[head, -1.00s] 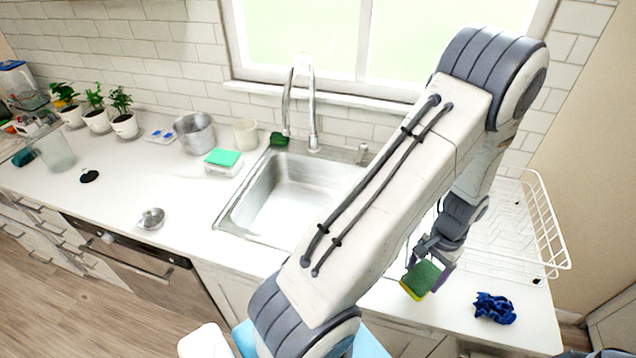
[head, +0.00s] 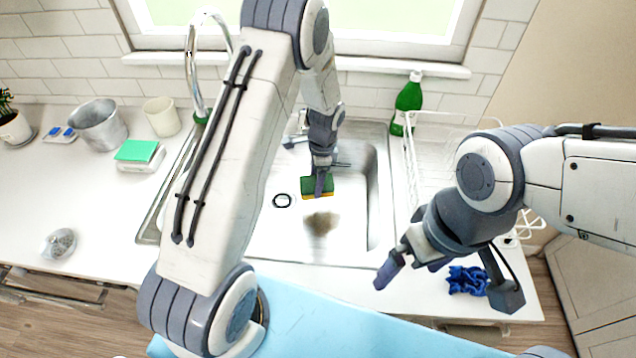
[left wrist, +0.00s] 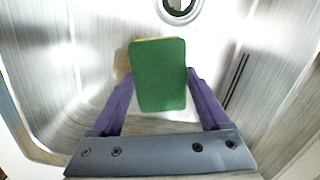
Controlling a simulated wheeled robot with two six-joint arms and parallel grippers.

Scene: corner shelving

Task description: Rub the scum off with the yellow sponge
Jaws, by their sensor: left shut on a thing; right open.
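The yellow sponge (head: 317,194) has a green top and a yellow underside. My left gripper (head: 320,184) is shut on it inside the metal sink (head: 375,185). In the left wrist view the sponge's green face (left wrist: 159,76) sits between two purple fingers, with a thin yellow edge. A brown scum patch (head: 321,223) lies on the sink floor, just nearer to me than the sponge. I cannot tell whether the sponge touches the floor. My right gripper (head: 408,271) is open and empty over the counter's front edge.
The sink drain (head: 283,200) is left of the sponge. The faucet (head: 190,60) rises behind the sink. A green bottle (head: 408,102) and white dish rack (head: 432,135) stand at right. A blue crumpled cloth (head: 467,280) lies near my right gripper. The left counter has free room.

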